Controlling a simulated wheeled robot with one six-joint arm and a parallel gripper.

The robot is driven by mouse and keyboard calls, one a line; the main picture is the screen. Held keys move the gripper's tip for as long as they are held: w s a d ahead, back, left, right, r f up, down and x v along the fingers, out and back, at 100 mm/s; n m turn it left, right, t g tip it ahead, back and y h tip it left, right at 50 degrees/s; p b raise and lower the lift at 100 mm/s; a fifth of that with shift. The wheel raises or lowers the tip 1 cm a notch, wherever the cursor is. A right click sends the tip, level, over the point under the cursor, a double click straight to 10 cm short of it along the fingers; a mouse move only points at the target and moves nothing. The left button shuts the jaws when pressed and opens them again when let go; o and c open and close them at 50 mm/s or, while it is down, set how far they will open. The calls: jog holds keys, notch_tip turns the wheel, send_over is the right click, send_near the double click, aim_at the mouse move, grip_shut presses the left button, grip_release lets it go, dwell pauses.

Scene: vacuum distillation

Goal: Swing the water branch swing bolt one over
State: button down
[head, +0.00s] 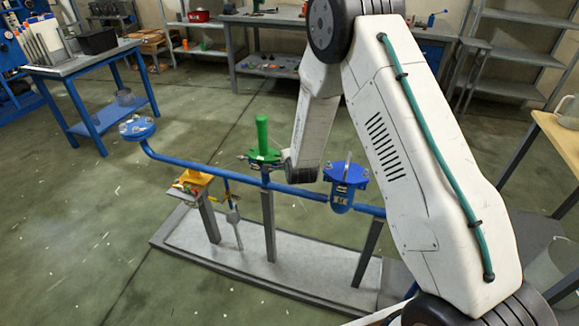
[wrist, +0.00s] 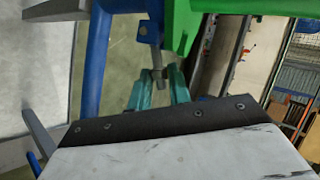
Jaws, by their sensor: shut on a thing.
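In the wrist view, the swing bolt (wrist: 157,58) is a small grey rod with a nut-like upper part, hanging at a blue lug (wrist: 149,31) beside the blue pipe. My gripper (wrist: 160,84) has teal fingers closed around the rod's lower end. In the head view, the green-topped fitting (head: 262,135) stands on the blue pipe line (head: 210,173). My wrist reaches down just right of it, and my fingers are hidden there. In the wrist view, green parts (wrist: 230,6) of the fitting lie close above and right of the fingers.
A blue flanged vessel (head: 343,185) stands right of the green fitting on the same pipe. A yellow fitting (head: 193,180) is at the left, and a blue round flange (head: 137,128) ends the pipe. A grey base plate (head: 225,258) carries the posts. Open floor lies left.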

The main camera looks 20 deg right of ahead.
jog(key=shift+w+a+r+n+g+h, duration=0.15)
jog(key=shift+a+r+n+g+h, duration=0.1)
jog(key=shift+r+n+g+h, duration=0.2)
dwell(0.4)
jog(key=c, duration=1.5)
grip_release()
jog(key=shift+c, duration=0.2)
